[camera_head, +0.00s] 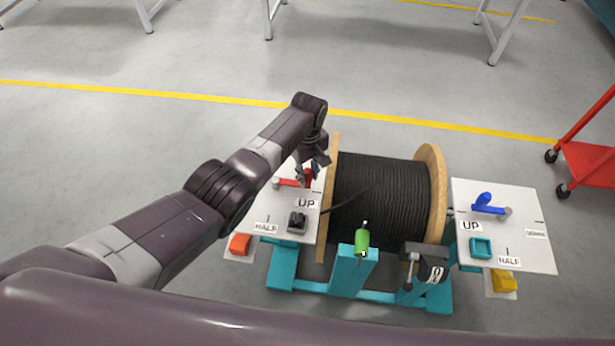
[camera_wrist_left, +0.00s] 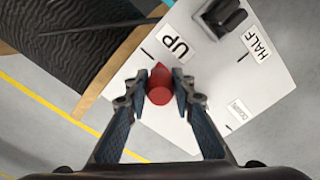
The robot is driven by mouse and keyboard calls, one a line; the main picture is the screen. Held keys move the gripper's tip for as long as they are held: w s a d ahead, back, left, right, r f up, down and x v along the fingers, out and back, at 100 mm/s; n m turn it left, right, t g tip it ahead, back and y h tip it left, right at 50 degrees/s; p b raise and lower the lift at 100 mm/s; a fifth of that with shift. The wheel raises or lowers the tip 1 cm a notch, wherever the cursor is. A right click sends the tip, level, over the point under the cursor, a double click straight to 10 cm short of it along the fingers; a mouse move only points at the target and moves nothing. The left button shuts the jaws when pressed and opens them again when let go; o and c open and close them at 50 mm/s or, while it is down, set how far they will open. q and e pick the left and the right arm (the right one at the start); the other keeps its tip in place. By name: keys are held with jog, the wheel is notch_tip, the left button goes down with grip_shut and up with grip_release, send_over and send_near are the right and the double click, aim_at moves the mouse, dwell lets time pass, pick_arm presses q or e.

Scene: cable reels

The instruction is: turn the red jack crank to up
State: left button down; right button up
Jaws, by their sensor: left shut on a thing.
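The red jack crank (camera_head: 290,183) is on the white plate left of the cable reel. Its red grip (camera_wrist_left: 159,84) stands between the two fingers of my left gripper (camera_wrist_left: 160,88) in the left wrist view, close to the mark beside the UP label (camera_wrist_left: 179,49). My left gripper also shows in the head view (camera_head: 313,170), shut on the grip and partly covering it. The HALF label (camera_wrist_left: 256,43) and a small label, seemingly DOWN (camera_wrist_left: 240,109), are farther along the plate. My right gripper is not in view.
The black cable reel (camera_head: 382,200) sits on a teal stand, right beside the left plate (camera_head: 285,210). A blue crank (camera_head: 486,204) is on the right plate. A green handle (camera_head: 362,241) is in front. A red cart (camera_head: 588,160) stands far right.

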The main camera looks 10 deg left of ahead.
pick_arm(q)
jog(key=shift+w+r, duration=0.15)
jog(key=shift+w, duration=0.1)
jog(key=c, duration=1.8)
grip_release()
jog(key=shift+o, duration=0.9)
jog(key=shift+s, duration=0.1)
notch_tip(320, 180, up, 12)
